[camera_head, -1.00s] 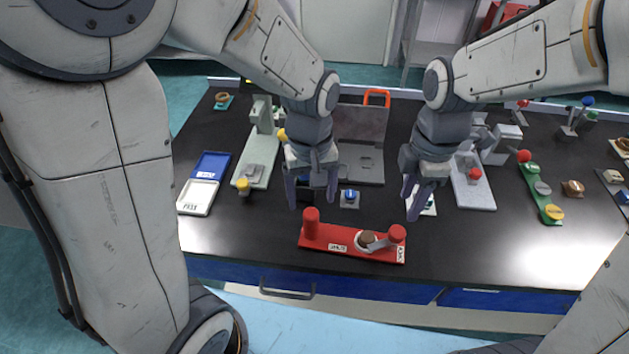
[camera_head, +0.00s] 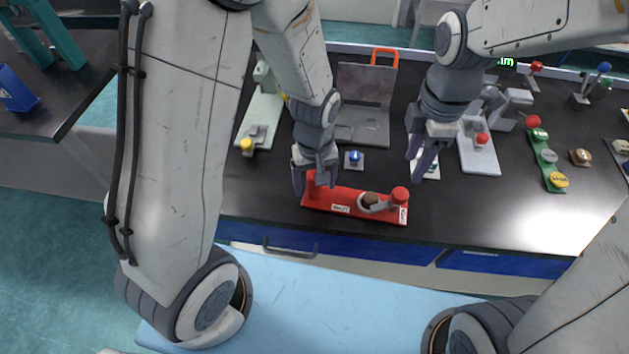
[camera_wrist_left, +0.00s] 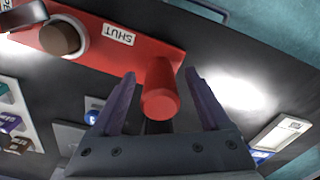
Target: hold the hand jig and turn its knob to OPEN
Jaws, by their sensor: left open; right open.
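The red hand jig (camera_head: 352,204) lies near the front edge of the black bench. A brown round knob (camera_head: 370,199) with a pale ring and grey lever sits near the right post, between a SHUT label and another label. My left gripper (camera_head: 316,187) is open at the left post. In the left wrist view the left post (camera_wrist_left: 160,92) stands between the spread fingers, with gaps at both sides. My right gripper (camera_head: 417,168) is open and empty, above and behind the right end.
A small block with a blue button (camera_head: 354,158) stands behind the jig. A grey plate with an orange handle (camera_head: 383,55) is farther back. A grey device with a red knob (camera_head: 480,155) and a green strip (camera_head: 545,160) stand to the right. Bench right of the jig is clear.

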